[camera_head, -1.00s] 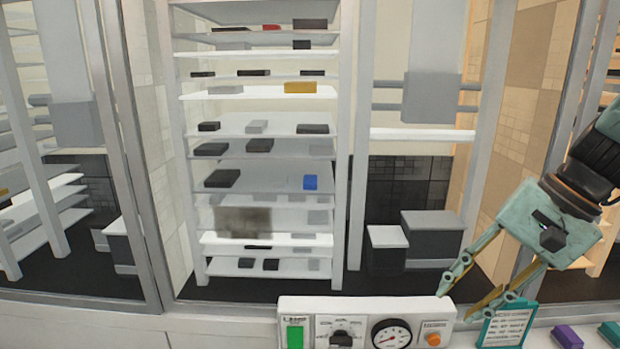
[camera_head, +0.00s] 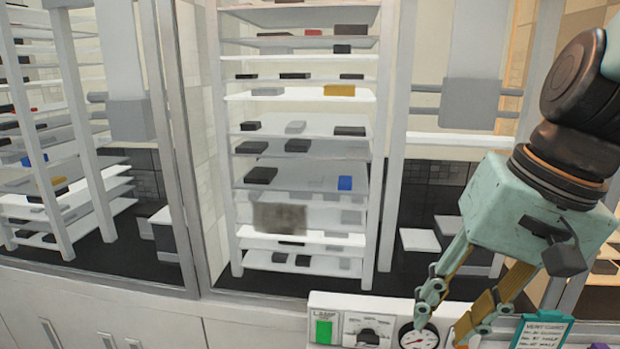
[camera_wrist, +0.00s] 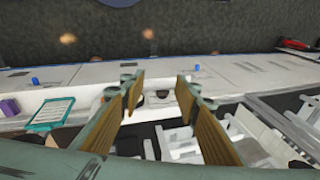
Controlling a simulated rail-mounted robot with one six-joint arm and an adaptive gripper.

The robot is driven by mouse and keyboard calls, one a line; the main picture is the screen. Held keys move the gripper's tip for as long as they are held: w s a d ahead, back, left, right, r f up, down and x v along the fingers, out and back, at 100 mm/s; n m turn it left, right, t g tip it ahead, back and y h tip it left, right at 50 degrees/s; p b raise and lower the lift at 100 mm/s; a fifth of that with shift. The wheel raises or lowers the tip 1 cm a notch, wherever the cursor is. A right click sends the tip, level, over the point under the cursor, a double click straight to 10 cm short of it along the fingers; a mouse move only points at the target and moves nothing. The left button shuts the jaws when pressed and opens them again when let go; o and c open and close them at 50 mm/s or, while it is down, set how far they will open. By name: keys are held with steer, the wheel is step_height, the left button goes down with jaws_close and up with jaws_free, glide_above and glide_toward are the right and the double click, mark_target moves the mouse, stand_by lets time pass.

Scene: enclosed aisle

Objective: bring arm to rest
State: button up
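My gripper (camera_head: 447,318) hangs at the lower right of the head view, fingers pointing down and to the left. It partly covers the control panel (camera_head: 345,300) with its green button, dial knob and round gauge (camera_head: 418,336). In the wrist view my gripper (camera_wrist: 157,92) has its two fingers spread apart with nothing between them. The panel lies beyond the fingertips there and is partly hidden. I cannot tell from these views whether the fingers touch anything, but a gap seems to show.
A teal sign (camera_head: 541,331) stands right of the panel; it also shows in the wrist view (camera_wrist: 50,114), near a purple block (camera_wrist: 9,107).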

steer(key=s+d+r+n+t+h, duration=0.1)
steer(key=s+r+n+h, duration=0.1)
steer(key=s, duration=0.8)
steer(key=shift+s+r+n+t, duration=0.15)
steer(key=shift+s+n+t, duration=0.15)
steer(key=shift+n, duration=0.4)
stand_by(0.7)
